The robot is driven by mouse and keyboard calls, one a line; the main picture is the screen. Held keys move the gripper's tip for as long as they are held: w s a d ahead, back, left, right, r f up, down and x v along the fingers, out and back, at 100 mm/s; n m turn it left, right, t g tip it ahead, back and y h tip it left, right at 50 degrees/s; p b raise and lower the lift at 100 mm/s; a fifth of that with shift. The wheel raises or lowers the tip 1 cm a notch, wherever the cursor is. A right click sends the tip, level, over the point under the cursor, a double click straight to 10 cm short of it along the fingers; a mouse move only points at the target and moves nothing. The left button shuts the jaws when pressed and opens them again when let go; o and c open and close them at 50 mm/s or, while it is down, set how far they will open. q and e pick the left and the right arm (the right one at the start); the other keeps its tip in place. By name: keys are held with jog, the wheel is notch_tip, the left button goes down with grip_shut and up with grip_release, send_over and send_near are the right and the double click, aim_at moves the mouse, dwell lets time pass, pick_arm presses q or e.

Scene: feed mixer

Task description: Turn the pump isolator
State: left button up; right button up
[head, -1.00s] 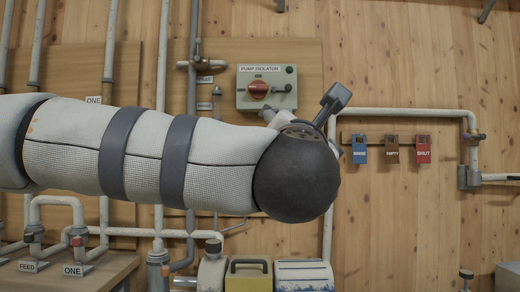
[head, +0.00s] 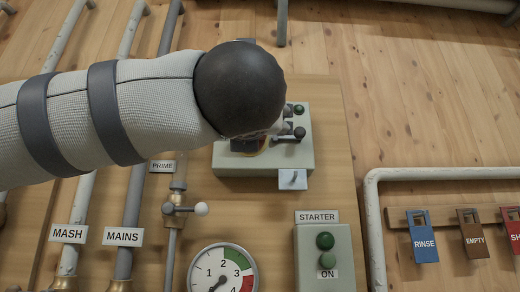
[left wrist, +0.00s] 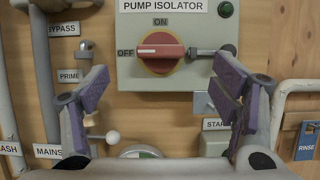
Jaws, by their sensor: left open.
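The pump isolator is a grey-green box (left wrist: 185,80) on a wooden board, seen face-on in the left wrist view. Its red rotary handle (left wrist: 160,52) lies level, with its left end by the OFF mark; ON is above it. A dark rod with a round knob (left wrist: 230,51) sits just right of the handle. My left gripper (left wrist: 162,82) is open and empty, its purple-padded fingers wide apart to either side of the handle, apparently short of the box. In the head view, my dark wrist covers most of the handle; the box (head: 303,158) shows below it. My right gripper is not in view.
A green button (left wrist: 225,9) is on the box's upper right. A small metal plate (head: 293,180) hangs at its lower edge. A starter box (head: 325,270), a gauge (head: 222,270) and a PRIME valve (head: 184,209) are below. Coloured tags, including RINSE (head: 422,240), hang at right.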

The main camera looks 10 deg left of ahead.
pick_arm(q)
jog(key=p+x, duration=0.1)
jog(key=x, duration=0.8)
jog(key=shift+w, duration=0.2)
jog(key=shift+f, duration=0.2)
jog(key=c, duration=1.2)
jog(key=shift+o, duration=0.2)
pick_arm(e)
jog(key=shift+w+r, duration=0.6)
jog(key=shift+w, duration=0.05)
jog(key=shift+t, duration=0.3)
